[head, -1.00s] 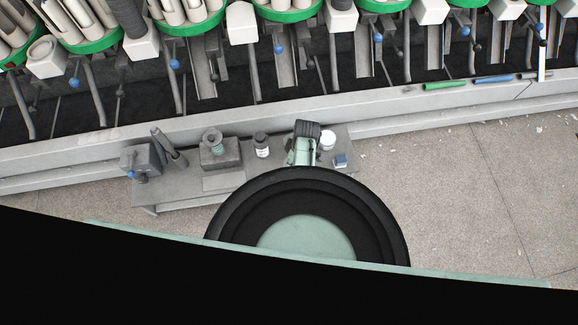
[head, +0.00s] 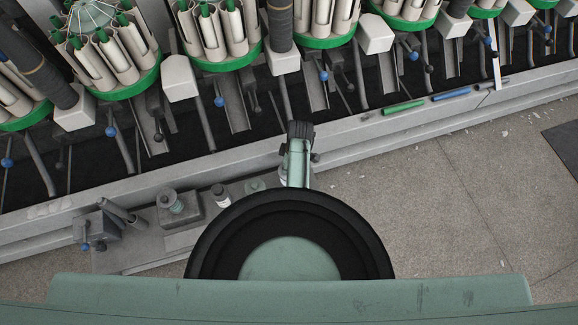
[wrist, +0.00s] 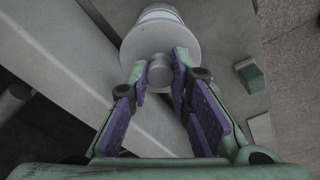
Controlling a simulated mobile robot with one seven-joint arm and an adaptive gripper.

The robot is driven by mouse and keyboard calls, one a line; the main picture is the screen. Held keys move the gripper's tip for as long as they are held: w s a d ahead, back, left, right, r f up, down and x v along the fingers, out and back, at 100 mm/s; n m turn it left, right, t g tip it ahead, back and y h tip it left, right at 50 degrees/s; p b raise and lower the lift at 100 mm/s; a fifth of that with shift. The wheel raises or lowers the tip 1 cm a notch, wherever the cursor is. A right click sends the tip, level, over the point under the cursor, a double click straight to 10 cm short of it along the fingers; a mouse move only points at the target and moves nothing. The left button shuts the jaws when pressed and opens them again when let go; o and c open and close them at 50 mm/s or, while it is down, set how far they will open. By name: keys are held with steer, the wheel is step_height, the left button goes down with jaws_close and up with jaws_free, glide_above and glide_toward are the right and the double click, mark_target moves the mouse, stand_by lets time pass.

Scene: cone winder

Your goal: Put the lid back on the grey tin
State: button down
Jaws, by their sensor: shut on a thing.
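In the wrist view, my gripper (wrist: 161,66) has its purple-padded fingers on either side of a small round grey knob (wrist: 160,76). The knob stands out from a pale grey disc, the lid (wrist: 141,44), and my gripper is shut on it. A pale ringed cylinder (wrist: 160,13) shows just beyond the lid's far edge; it may be the tin. I cannot tell whether the lid touches it. In the head view, my arm hides the lid and my fingers. A small pale thing (head: 283,179) shows partly beside my arm.
The grey bench (head: 150,247) carries a block with a spool-like piece (head: 170,202), a dark-capped bottle (head: 220,193) and a box with tubes (head: 98,228). The machine's ledge (head: 230,160) runs behind it. A small greenish block (wrist: 250,76) lies right of my fingers.

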steer(key=shift+f+b, duration=2.15)
steer(key=shift+f, duration=0.7)
steer(key=shift+f+p, duration=0.15)
steer(key=shift+p, duration=0.4)
stand_by(0.6)
steer(key=c, duration=1.4)
jaws_free()
steer(key=shift+o, duration=0.3)
steer(key=o, duration=0.4)
